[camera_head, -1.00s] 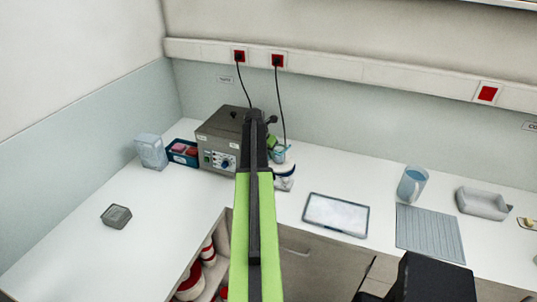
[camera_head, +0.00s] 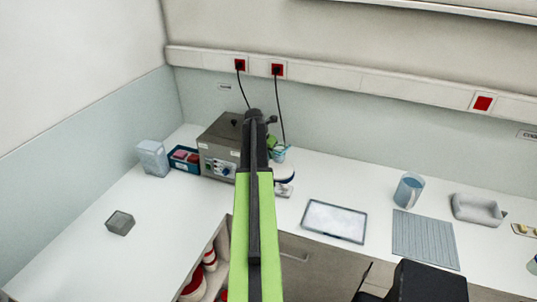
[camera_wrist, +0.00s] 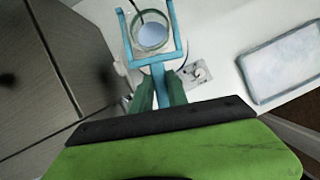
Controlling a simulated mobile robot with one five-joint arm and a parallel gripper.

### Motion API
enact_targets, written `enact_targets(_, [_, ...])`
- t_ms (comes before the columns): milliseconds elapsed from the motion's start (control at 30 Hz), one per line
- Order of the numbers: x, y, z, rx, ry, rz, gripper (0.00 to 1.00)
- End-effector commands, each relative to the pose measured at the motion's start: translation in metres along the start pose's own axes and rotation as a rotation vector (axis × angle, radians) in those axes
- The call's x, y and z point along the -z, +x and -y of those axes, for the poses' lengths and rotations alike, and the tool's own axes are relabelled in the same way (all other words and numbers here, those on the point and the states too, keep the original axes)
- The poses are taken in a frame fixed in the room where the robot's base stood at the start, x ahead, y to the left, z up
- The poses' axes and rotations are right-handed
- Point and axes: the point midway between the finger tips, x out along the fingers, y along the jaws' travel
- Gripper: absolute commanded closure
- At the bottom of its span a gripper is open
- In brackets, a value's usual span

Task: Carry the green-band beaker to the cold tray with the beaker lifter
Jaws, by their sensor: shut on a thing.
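My gripper (camera_wrist: 160,92) is shut on the blue handle of the beaker lifter (camera_wrist: 158,61), a two-pronged fork. It also shows in the head view (camera_head: 270,143), partly hidden behind my arm. In the wrist view the fork's prongs lie on either side of a clear round beaker (camera_wrist: 152,35) with pale contents. A frosty pale tray with a dark rim, seemingly the cold tray (camera_head: 335,221), lies flat to the right.
A grey metal bath (camera_head: 221,145) with a dial stands left of my gripper. Blue containers (camera_head: 153,158) are left of it. A blue mug (camera_head: 409,190), a ribbed grey mat (camera_head: 425,240) and a grey dish (camera_head: 478,209) are at right. The tray's top is clear.

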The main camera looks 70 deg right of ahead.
Motion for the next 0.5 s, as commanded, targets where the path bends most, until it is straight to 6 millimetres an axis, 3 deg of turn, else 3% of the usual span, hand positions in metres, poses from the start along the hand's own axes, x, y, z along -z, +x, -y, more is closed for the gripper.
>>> enact_targets(500, [-0.012, -0.029, 0.000, 0.000, 0.000, 0.001, 1.00])
